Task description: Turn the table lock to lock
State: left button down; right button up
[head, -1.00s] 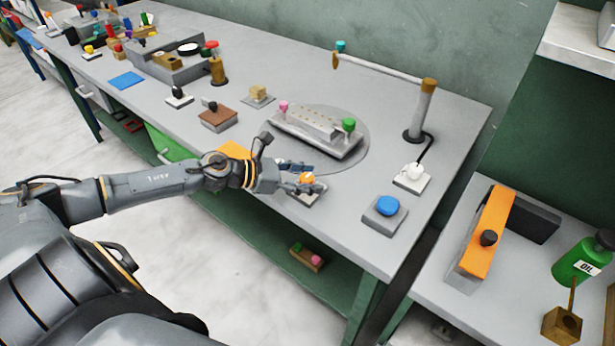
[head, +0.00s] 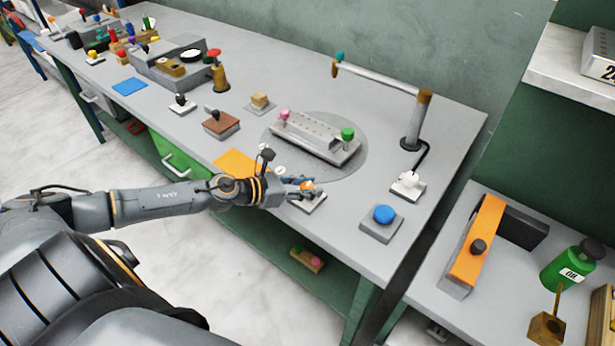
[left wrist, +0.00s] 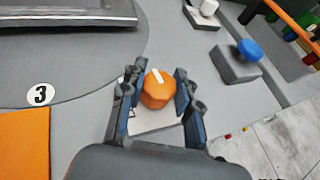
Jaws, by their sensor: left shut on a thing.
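The table lock is an orange knob (left wrist: 157,90) with a white pointer line, on a pale square plate (left wrist: 150,122) near the table's front edge. In the head view the orange knob (head: 307,186) sits in front of the round turntable, partly hidden by the fingers. My left gripper (left wrist: 158,92) has one finger on each side of the knob and is shut on it. It also shows in the head view (head: 303,187), reaching in from the left. In the left wrist view the pointer line tilts up and slightly left. My right gripper is not in view.
A round turntable (head: 348,168) with a grey fixture (head: 312,137) lies behind the knob. A blue button (head: 383,214) and a white switch (head: 408,185) stand to the right. An orange sheet (head: 236,162) lies to the left.

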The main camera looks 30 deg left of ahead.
pick_arm(q)
jog(key=n+y+p, duration=0.2)
jog(key=p, duration=0.2)
jog(key=n+t+y+p, duration=0.1)
jog(key=n+y+p, duration=0.2)
jog(key=p, duration=0.2)
jog(key=n+y+p, duration=0.2)
jog(key=y+p, duration=0.1)
jog(key=p, duration=0.2)
jog(key=shift+d+r+n, duration=0.15)
jog(key=shift+r+n, duration=0.1)
jog(key=shift+n, duration=0.05)
jog(key=n+y+p, duration=0.1)
jog(key=y, duration=0.1)
jog(key=shift+n+y, duration=0.3)
jog(key=shift+f+n+g+y+p, duration=0.15)
jog(key=shift+n+g+y+p, duration=0.2)
jog(key=shift+n+y, duration=0.6)
jog(key=shift+n+g+y, duration=0.75)
jog(key=shift+n+y, duration=0.4)
jog(key=shift+n, duration=0.1)
jog(key=shift+a+n+g+y, duration=0.2)
jog(key=shift+n+g+y, duration=0.8)
jog(key=shift+n+y, duration=0.2)
jog(key=c, duration=0.9)
grip_release()
jog(key=shift+c, duration=0.2)
jog(key=shift+g, duration=0.3)
jog(key=v, duration=1.2)
jog(key=shift+f, duration=0.15)
